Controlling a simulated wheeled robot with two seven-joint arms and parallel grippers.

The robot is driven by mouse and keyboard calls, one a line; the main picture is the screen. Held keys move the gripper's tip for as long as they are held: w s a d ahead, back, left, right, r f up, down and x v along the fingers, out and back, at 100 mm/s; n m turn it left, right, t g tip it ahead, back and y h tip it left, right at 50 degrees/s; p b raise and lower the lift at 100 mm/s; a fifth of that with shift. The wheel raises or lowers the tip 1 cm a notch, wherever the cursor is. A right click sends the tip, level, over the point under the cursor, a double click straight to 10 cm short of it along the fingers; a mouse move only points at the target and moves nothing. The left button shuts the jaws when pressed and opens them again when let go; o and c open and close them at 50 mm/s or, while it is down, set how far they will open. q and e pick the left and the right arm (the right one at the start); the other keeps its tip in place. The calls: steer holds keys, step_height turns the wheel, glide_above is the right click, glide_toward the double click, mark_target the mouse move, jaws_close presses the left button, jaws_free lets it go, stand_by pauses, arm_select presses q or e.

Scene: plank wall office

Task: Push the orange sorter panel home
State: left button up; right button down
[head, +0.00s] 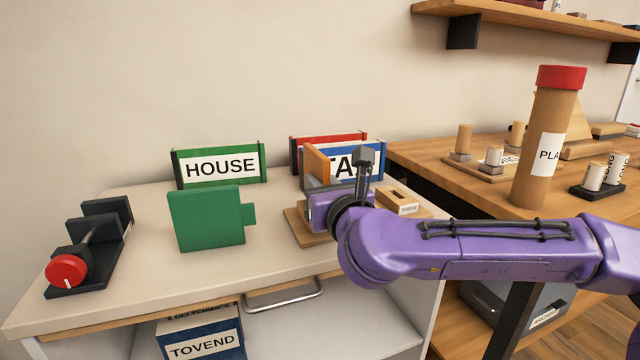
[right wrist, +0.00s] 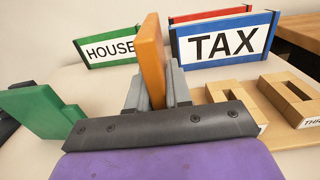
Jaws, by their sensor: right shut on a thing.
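In the head view the right gripper (head: 318,190) sits over a light wooden base (head: 295,228). Whether the panel's lower edge is in a slot there is hidden. A green panel (head: 205,218) with a side tab stands apart to the left. My left gripper is not in view.
Behind stand a green-framed HOUSE sign (head: 220,166), a blue-framed TAX sign (right wrist: 226,42) and a red-framed one (head: 330,138). A labelled, slotted wooden block (head: 398,201) is close right of the gripper. A red-knobbed black device (head: 66,270) is far left.

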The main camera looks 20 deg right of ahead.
steer(key=shift+f, duration=0.3)
steer(key=c, duration=1)
jaws_free()
steer(key=shift+o, duration=0.2)
steer(key=shift+s, duration=0.1)
steer(key=s, duration=0.6)
steer(key=shift+s+d+r+p, duration=0.1)
steer(key=shift+s+r+p, duration=0.05)
steer(key=shift+s+p, duration=0.15)
steer(key=s, duration=0.1)
steer(key=s+b, duration=0.2)
steer(key=shift+s+f, duration=0.25)
steer(key=shift+s, duration=0.15)
